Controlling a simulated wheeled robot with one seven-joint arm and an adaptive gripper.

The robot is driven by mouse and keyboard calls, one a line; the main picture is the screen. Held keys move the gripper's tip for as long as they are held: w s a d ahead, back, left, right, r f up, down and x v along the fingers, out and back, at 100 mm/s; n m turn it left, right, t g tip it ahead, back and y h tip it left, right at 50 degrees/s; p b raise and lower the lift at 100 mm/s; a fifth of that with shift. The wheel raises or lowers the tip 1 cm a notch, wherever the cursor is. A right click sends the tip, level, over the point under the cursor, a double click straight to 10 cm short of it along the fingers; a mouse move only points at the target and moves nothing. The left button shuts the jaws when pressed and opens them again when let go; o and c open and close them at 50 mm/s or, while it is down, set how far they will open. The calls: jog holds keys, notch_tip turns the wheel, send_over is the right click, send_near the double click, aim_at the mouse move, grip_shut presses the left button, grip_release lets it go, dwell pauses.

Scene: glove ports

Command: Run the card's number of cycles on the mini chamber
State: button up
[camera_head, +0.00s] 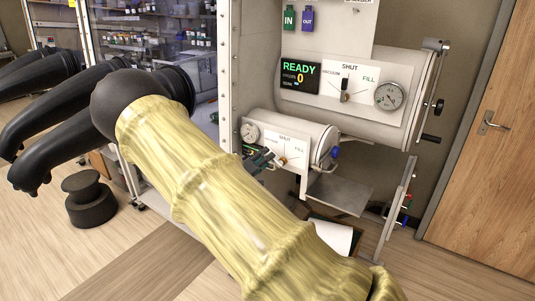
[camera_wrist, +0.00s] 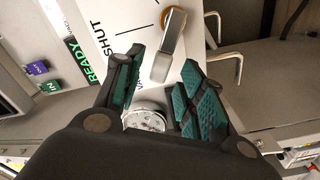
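The mini chamber (camera_head: 293,128) is the smaller cylinder below the large chamber. Its white panel has a gauge (camera_head: 250,132), which shows in the wrist view (camera_wrist: 146,118), and a valve lever (camera_wrist: 169,45) with SHUT and FILL marks. My gripper (camera_head: 266,160) is at this panel. In the wrist view its green-padded fingers (camera_wrist: 162,78) are apart, with the lever's free end between their tips. I cannot tell whether they touch it. A display (camera_head: 300,76) on the large chamber's panel reads READY and 0. A white sheet (camera_head: 333,236) lies low down; its text is unreadable.
The large chamber (camera_head: 385,95) hangs just above, with its own lever and gauge (camera_head: 389,96). A blue-knobbed latch (camera_head: 335,153) is at the mini chamber's right end. A metal shelf (camera_head: 343,193) sits below. Black gloves (camera_head: 65,125) stick out at left. A wooden door (camera_head: 490,130) is at right.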

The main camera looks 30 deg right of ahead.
jog(key=shift+p+x, duration=0.3)
jog(key=shift+x, duration=1.15)
grip_shut()
